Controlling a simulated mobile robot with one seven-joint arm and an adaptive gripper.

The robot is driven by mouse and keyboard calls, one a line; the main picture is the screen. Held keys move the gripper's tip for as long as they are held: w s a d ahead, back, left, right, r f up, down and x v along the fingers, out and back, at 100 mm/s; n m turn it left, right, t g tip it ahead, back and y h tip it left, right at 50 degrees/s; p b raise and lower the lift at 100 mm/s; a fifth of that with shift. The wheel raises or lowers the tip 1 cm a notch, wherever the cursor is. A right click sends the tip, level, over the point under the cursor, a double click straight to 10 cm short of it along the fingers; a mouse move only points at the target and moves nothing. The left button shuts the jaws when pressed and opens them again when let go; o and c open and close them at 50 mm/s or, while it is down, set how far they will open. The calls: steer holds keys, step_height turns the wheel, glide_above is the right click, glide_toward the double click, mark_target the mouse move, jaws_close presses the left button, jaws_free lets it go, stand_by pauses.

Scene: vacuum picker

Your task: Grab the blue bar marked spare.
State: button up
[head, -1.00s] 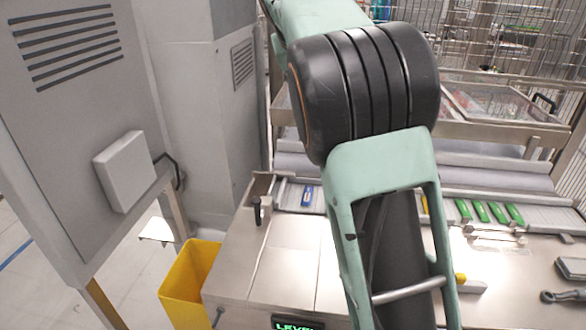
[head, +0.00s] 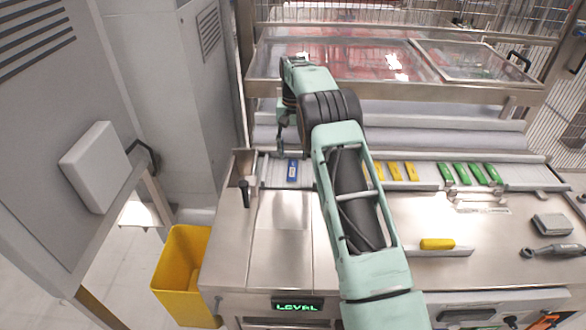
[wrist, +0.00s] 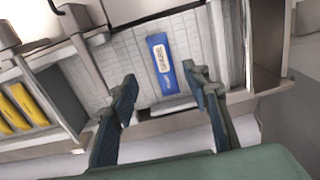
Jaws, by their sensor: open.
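The blue bar (head: 292,170) lies at the left end of the pale slotted rack on the steel bench. In the wrist view the blue bar (wrist: 165,75) carries a white label, too small to read surely. My gripper (wrist: 160,80) is open and empty, its dark fingers apart with the bar showing in line with the gap between them. In the head view my gripper (head: 291,152) is low at the bar's far end, partly hidden by my arm. I cannot tell its exact height above the rack.
Yellow bars (head: 396,171) and green bars (head: 470,174) lie further right in the rack. A single yellow bar (head: 437,243) lies on the bench front. A yellow bin (head: 184,270) stands at left.

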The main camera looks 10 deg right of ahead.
mark_target(292, 170)
steer(key=shift+w+a+f+p, duration=0.15)
steer(key=shift+f+p, duration=0.25)
steer(key=shift+f, duration=1.35)
steer(key=shift+w+f+p, duration=0.1)
steer(key=shift+f+p, duration=0.3)
steer(key=shift+f, duration=1.3)
steer(key=shift+c, duration=0.5)
steer(key=c, duration=1.1)
